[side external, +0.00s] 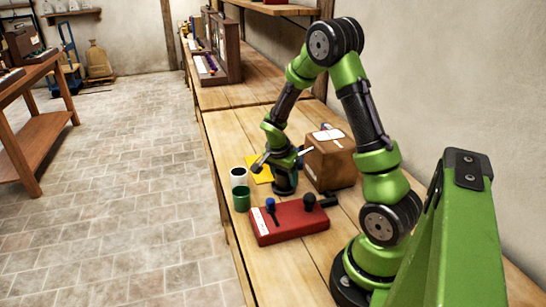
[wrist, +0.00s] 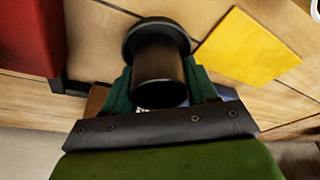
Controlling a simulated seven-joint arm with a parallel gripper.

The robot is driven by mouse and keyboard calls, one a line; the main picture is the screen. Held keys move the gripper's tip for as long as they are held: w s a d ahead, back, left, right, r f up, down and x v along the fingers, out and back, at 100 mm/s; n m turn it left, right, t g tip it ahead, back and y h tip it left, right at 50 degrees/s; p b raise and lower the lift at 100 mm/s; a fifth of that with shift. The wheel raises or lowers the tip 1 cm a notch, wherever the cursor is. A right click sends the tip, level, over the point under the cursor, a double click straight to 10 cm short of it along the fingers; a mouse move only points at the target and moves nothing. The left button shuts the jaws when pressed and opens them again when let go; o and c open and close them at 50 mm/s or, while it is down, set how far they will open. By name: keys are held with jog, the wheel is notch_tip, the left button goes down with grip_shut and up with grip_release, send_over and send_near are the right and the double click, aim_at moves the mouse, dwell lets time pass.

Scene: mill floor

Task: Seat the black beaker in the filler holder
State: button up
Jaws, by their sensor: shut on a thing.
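The black beaker (wrist: 158,72) is between the two green fingers of my gripper (wrist: 162,90) in the wrist view. Its wider flared end points away from my wrist. In the side view my gripper (side external: 286,163) is shut on the beaker (side external: 285,182), which looks upright over the wooden bench. I cannot tell whether its base touches the wood. A red box (side external: 290,222) with a blue and a black knob stands just in front. A small black part (side external: 328,201) juts from its right end, perhaps the filler holder; I cannot be sure.
A white beaker (side external: 239,177) and a green beaker (side external: 241,199) stand left of my gripper by the bench edge. A yellow sheet (side external: 258,168) lies behind them; it also shows in the wrist view (wrist: 246,48). A brown box (side external: 331,163) stands close on the right.

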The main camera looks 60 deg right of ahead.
jog(key=shift+f, duration=0.1)
jog(key=o, duration=0.8)
jog(key=shift+o, duration=0.2)
jog(key=v, duration=1.1)
jog(key=s+a+r+n+t+y, duration=0.1)
jog(key=s+a+r+n+t, duration=0.1)
jog(key=a+r+n, duration=0.2)
jog(key=s+a+r+n+t+y, duration=0.2)
jog(key=a+n, duration=0.4)
jog(key=a, duration=0.5)
jog(key=s+a+r+n+t+y, duration=0.2)
jog(key=s+a+r+n+t, duration=0.1)
jog(key=a, duration=0.5)
notch_tip(320, 180, up, 3)
jog(key=s+n, duration=0.1)
jog(key=n, duration=0.1)
jog(key=shift+n+t, duration=0.3)
jog(key=shift+n, duration=0.1)
